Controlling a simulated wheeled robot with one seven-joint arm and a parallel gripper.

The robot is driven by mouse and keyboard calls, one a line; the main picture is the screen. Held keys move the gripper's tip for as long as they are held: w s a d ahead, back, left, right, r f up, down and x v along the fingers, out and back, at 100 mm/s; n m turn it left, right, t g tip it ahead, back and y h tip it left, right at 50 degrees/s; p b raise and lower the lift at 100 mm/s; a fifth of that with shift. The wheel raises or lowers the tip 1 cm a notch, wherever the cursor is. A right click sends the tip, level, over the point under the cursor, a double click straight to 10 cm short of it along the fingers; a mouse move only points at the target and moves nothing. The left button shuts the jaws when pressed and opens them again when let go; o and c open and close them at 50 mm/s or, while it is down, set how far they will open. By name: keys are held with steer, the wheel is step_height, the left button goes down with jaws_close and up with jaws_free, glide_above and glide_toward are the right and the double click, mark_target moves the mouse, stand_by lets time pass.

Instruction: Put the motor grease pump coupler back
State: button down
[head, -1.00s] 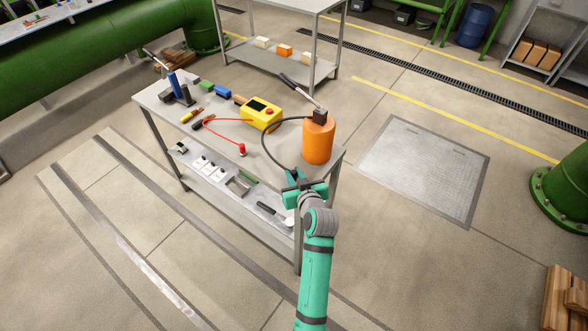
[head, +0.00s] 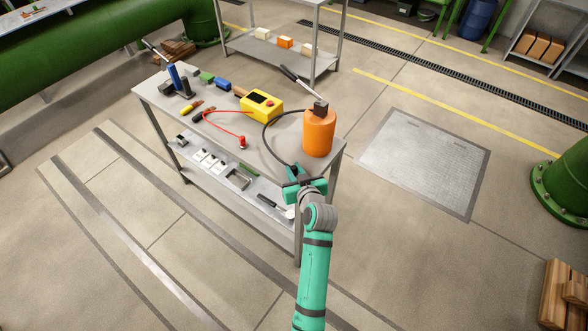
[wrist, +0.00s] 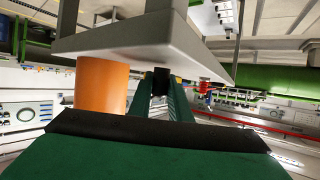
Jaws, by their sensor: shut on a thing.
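The orange grease pump (head: 319,135) stands upright at the near right end of the bench, with a black head and a lever on top. Its black hose (head: 266,133) loops left and down to my gripper (head: 291,173) at the bench's near edge. In the wrist view my gripper (wrist: 160,92) is shut on a small dark piece (wrist: 160,78), which I take to be the coupler at the hose end. The orange body (wrist: 101,85) shows left of the fingers there. The coupler is not clear in the head view, and I cannot tell whether it touches anything else.
The grey bench (head: 285,150) also holds a yellow box (head: 262,106) with a red cable ending in a red tip (head: 242,142). Blue-handled gear (head: 178,80) and small tools lie farther left. A lower shelf (head: 225,178) holds several small items. Floor right of the bench is clear.

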steer(key=shift+f, duration=0.35)
steer(key=c, duration=1.6)
jaws_free()
steer(key=shift+o, duration=0.2)
steer(key=v, duration=1)
steer(key=shift+s+r, duration=0.2)
steer(key=shift+s, duration=0.15)
